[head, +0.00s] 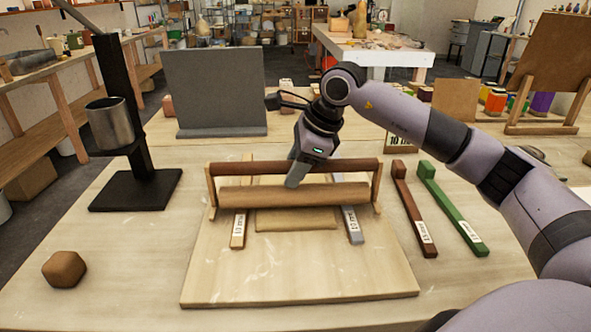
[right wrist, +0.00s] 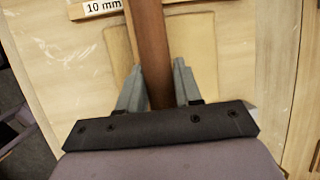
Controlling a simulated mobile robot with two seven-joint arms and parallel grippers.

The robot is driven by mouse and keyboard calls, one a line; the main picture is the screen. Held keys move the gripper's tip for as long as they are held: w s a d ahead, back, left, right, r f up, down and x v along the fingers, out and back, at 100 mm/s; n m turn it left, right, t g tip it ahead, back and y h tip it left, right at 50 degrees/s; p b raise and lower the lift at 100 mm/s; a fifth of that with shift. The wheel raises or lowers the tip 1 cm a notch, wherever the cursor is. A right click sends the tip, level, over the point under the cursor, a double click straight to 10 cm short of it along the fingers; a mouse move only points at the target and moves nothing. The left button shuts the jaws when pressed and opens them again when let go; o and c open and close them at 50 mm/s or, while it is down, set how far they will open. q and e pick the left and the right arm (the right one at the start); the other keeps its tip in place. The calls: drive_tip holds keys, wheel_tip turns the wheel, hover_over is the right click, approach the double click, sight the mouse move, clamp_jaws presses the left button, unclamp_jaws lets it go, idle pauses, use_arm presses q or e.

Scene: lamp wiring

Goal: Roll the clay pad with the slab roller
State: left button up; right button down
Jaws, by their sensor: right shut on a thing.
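The slab roller has a dark red handle bar (head: 230,168) above a tan cylinder (head: 310,196), joined by wooden end pieces. It stands across the board (head: 300,280). The flat clay pad (head: 295,220) lies beneath the cylinder and shows on its near and far sides. My right gripper (head: 296,176) is shut on the handle bar near its middle. In the right wrist view the bar (right wrist: 150,45) passes between the fingers (right wrist: 158,82). Whether the cylinder touches the clay is hard to tell. My left gripper is not in view.
A brown strip (head: 238,229) and a grey strip (head: 352,226) flank the pad. Red (head: 414,215) and green (head: 452,212) strips lie to the right. A clay lump (head: 64,269) and a black stand with a metal cup (head: 110,123) are at left. The board's near part is clear.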

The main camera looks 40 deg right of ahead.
drive_tip(key=shift+w+d+f+p, duration=0.1)
drive_tip(key=shift+w+d+p, duration=0.15)
drive_tip(key=shift+w, duration=0.35)
drive_tip(key=shift+w+d+p, duration=0.1)
drive_tip(key=shift+w+d, duration=0.2)
drive_tip(key=shift+w, duration=0.3)
drive_tip(key=shift+w+d+p, duration=0.35)
drive_tip(key=shift+w+d, duration=0.1)
drive_tip(key=shift+w, duration=0.25)
drive_tip(key=shift+w+d+p, duration=0.4)
drive_tip(key=shift+w, duration=0.35)
drive_tip(key=shift+w+d+p, duration=0.35)
drive_tip(key=shift+w+d, duration=0.1)
drive_tip(key=shift+w, duration=0.25)
drive_tip(key=shift+w+d+f+p, duration=0.15)
drive_tip(key=shift+w+d+p, duration=0.15)
drive_tip(key=shift+w+d, duration=0.4)
drive_tip(key=shift+a, duration=0.15)
